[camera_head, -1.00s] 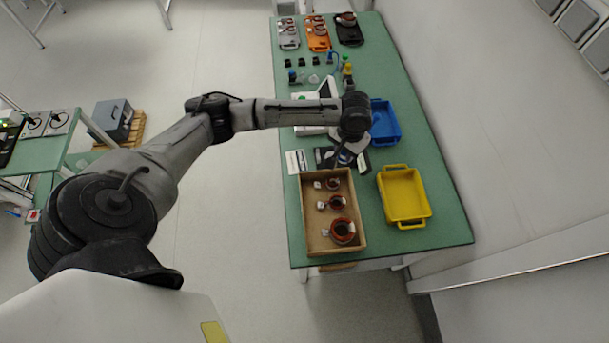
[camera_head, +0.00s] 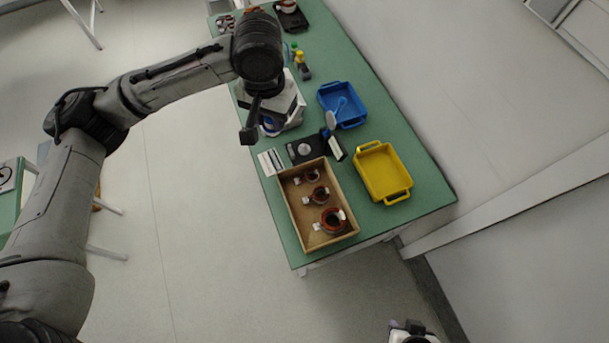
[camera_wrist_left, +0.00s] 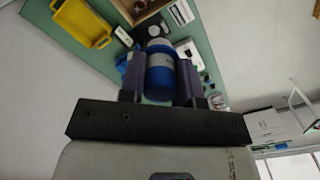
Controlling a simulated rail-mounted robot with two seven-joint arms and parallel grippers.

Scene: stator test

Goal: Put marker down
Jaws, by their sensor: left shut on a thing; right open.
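The marker (camera_wrist_left: 160,78) is a blue cylinder with a white band, seen in the left wrist view. My left gripper (camera_wrist_left: 161,62) is shut on it, with one dark finger on each side. In the head view my left gripper (camera_head: 250,130) hangs at the left edge of the green table (camera_head: 400,150), in front of a white device. I cannot make out the marker clearly there. My right gripper (camera_head: 410,332) shows only partly at the bottom edge of the head view, open and away from the table.
A wooden box (camera_head: 297,215) with several reddish-brown rings stands at the near end. A yellow tray (camera_head: 382,172) and a blue tray (camera_head: 340,103) lie to its right and beyond. A black item with a white disc (camera_head: 305,149) lies behind the box. The white device (camera_head: 287,110) stands further back.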

